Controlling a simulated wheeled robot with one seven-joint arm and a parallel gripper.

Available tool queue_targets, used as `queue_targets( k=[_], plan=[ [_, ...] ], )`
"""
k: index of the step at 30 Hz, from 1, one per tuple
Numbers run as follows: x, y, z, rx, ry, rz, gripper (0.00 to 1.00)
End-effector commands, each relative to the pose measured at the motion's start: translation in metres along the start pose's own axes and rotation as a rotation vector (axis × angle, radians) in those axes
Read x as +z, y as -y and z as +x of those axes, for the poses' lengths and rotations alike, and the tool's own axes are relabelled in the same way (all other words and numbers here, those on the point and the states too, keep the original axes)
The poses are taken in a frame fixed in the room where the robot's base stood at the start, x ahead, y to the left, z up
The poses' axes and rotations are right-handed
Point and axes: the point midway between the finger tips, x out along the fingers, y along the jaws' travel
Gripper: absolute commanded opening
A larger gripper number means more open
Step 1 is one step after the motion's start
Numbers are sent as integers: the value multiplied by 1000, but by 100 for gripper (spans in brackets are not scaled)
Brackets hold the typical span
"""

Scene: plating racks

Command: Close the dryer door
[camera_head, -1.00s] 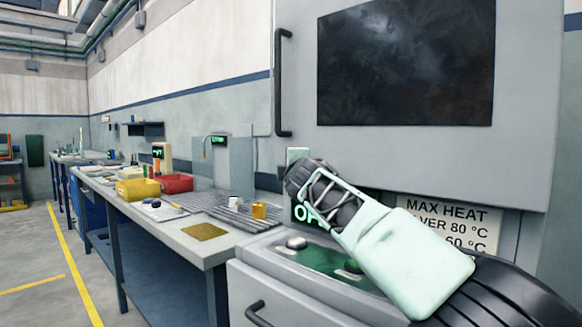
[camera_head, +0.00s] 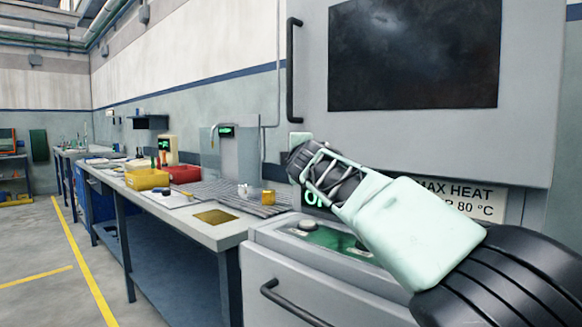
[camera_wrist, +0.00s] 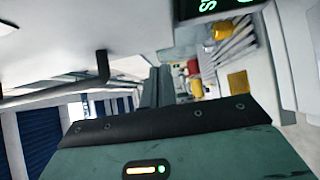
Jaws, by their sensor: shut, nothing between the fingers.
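The dryer door (camera_head: 430,130) is a large grey panel with a dark window (camera_head: 415,55) at the upper right of the head view. A black vertical bar handle (camera_head: 292,72) is on its left side. I cannot tell whether the door stands ajar or flush. My gripper (camera_head: 298,153) is in front of the dryer, below the handle in the picture and apart from it. In the wrist view its two dark fingers (camera_wrist: 159,86) are together with nothing between them, and a black bar handle (camera_wrist: 103,66) shows to their left.
Below the door are a sign (camera_head: 484,203), partly hidden by my arm, a green control panel (camera_head: 325,235) and a lower front with a black handle (camera_head: 290,305). A workbench (camera_head: 225,232) with yellow and red bins stands left. The floor at far left is clear.

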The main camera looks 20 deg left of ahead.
Motion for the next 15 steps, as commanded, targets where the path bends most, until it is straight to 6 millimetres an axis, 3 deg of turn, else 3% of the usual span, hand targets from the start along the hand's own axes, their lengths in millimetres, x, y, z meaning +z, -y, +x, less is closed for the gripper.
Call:
queue_targets(
  k=[15],
  plan=[
    [-11,3,-59,2,-8,2,0]
  ],
)
